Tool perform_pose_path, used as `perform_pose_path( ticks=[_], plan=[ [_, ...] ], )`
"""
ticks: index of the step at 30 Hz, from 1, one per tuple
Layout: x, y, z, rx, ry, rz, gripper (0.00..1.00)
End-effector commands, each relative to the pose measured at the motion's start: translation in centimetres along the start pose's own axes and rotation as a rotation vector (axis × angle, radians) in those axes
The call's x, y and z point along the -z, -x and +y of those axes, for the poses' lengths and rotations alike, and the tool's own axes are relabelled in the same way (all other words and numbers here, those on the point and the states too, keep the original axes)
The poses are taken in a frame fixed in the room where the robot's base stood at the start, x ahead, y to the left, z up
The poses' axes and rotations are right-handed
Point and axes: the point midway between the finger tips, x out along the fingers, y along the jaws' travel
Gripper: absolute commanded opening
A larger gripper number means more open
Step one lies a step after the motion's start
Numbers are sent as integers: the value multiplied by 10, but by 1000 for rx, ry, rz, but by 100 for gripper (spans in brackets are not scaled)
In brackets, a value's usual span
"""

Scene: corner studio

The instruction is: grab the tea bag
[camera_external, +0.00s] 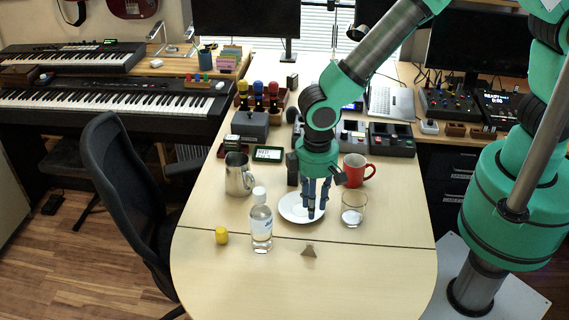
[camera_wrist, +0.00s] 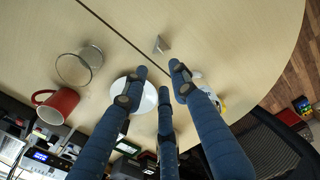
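The tea bag looks like a small grey-brown pyramid (camera_external: 309,251) on the bare front part of the table. It also shows in the wrist view (camera_wrist: 161,45), beyond my fingertips and apart from them. My gripper (camera_external: 315,205) points down over the white saucer (camera_external: 289,207), behind the tea bag in the external view. In the wrist view my gripper (camera_wrist: 157,80) has its fingers spread, with nothing between them. The saucer (camera_wrist: 149,101) is partly hidden behind the fingers there.
A drinking glass (camera_external: 354,210) and a red mug (camera_external: 357,169) stand right of the saucer. A clear bottle (camera_external: 261,226), a steel pitcher (camera_external: 238,176) and a small yellow object (camera_external: 222,236) stand left. The table front (camera_external: 350,285) is clear around the tea bag.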

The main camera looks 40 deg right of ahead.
Motion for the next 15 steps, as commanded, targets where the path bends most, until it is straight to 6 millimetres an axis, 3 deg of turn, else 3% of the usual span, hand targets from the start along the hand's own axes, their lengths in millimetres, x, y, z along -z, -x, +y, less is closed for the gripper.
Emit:
perform_pose_path(
  ticks=[8, 15],
  plan=[
    [0, -8, 1, 0, 0, -1, 27],
    [-1, -39, 1, -1, 0, -2, 27]
  ],
)
